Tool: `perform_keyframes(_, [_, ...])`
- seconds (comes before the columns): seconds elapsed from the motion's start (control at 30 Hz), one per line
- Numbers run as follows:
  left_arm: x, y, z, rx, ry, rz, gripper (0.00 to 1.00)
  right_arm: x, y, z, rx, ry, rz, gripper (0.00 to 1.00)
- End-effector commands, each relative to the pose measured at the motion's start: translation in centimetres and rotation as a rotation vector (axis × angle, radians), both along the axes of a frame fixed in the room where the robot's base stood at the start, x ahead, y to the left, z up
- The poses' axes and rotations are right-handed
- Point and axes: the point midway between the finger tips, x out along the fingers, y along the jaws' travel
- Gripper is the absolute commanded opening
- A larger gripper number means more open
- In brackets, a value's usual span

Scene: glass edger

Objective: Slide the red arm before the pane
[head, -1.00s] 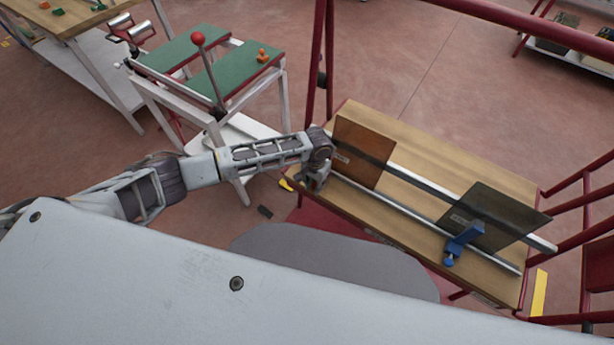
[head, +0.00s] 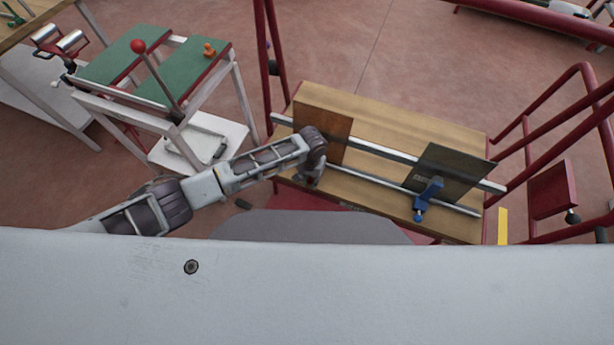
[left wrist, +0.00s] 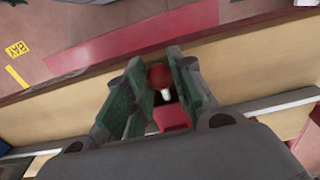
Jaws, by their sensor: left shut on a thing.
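The red arm shows in the left wrist view as a red block (left wrist: 172,117) with a white stem and a round red knob (left wrist: 159,77). My left gripper (left wrist: 160,68) has its green pads either side of the knob and is shut on it. In the head view my left gripper (head: 311,179) is low at the front rail (head: 370,182), before the brown pane (head: 322,132), and hides the red arm. A blue arm (head: 427,199) on the same rail stands before the dark pane (head: 451,173). My right gripper is not in view.
The wooden bench (head: 415,124) carries two metal rails. Dark red railings (head: 565,115) stand at its right and a dark red post (head: 265,60) at its back left. A green-topped machine (head: 165,85) with a red-knobbed lever stands to the left.

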Motion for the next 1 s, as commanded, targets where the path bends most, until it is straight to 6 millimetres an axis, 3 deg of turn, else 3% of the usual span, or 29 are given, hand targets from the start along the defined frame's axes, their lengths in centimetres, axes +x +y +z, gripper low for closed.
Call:
perform_keyframes(0.27, [0.0,-0.1,0.0,-0.002,0.000,0.000,0.00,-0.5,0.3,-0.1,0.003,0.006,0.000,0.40])
perform_keyframes(0.3, [0.0,-0.1,0.1,-0.002,0.000,0.000,0.27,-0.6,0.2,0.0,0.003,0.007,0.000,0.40])
perform_keyframes(0.47, [0.0,-0.1,0.0,-0.002,0.000,0.000,0.47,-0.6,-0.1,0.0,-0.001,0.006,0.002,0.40])
perform_keyframes(1.0, [0.0,0.0,0.6,-0.001,-0.001,0.000,0.48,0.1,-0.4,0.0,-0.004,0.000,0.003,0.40])
